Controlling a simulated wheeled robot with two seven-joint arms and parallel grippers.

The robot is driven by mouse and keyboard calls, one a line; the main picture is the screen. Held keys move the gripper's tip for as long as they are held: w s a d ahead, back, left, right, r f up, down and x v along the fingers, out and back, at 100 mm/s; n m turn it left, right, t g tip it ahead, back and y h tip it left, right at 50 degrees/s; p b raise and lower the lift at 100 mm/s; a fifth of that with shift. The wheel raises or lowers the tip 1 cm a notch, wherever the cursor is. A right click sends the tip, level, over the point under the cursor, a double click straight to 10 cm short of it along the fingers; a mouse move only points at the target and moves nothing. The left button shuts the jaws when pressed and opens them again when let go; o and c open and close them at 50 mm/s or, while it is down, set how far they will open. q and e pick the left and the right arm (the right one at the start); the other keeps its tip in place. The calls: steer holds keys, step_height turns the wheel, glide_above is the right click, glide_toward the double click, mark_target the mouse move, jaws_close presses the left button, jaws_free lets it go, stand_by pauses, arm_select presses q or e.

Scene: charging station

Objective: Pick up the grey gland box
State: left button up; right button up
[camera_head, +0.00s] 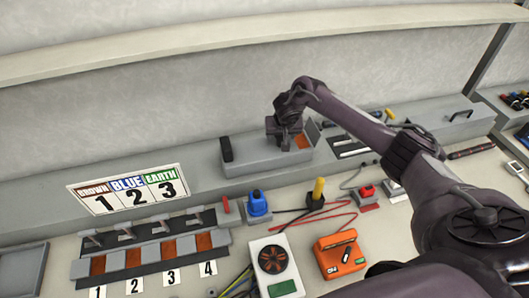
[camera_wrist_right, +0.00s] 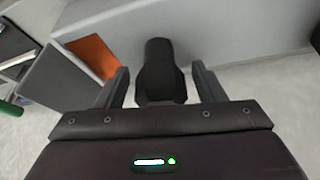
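A grey box (camera_head: 262,156) with a black upright part (camera_head: 226,149) at its left end and an orange panel (camera_head: 303,141) at its right end stands against the back wall. I take it for the gland box, but no label shows. My right gripper (camera_head: 285,138) is over the box's right part, pointing down. In the right wrist view, my right gripper (camera_wrist_right: 162,85) has its fingers apart, on either side of a black rounded part (camera_wrist_right: 160,72), with gaps showing on both sides. The orange panel (camera_wrist_right: 93,56) shows left of the fingers. My left gripper is not in view.
Numbered slots with orange panels (camera_head: 132,257) and a BROWN/BLUE/EARTH sign (camera_head: 128,189) are at left. My right arm covers the right side of the bench.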

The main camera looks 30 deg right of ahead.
jaws_close()
stand_by(0.3)
